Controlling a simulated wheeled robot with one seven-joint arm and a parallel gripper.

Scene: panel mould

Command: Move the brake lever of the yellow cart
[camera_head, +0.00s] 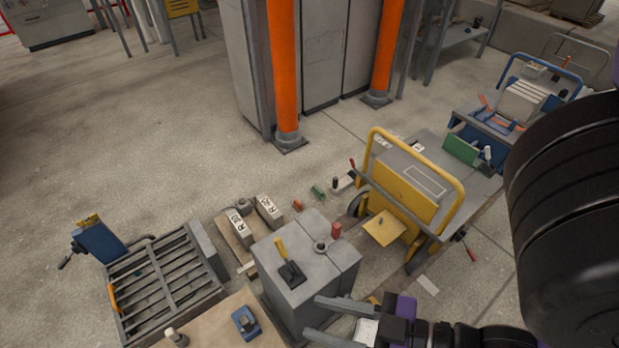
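The yellow cart (408,190) stands right of centre, with a yellow tube frame and panel facing me. A dark lever with a red grip (466,243) sticks out low at its right side. A thin red-tipped handle (352,165) and a short black-knobbed part (336,184) show near its left side. I cannot tell for sure which is the brake lever. My gripper (313,317) is at the bottom centre, its two grey fingers apart and pointing left. It is well apart from the cart, beside the grey cabinet, and I see nothing between the fingers.
A slatted frame (165,285) is at the left. Orange posts (285,75) rise behind. Open floor (120,150) lies at the left.

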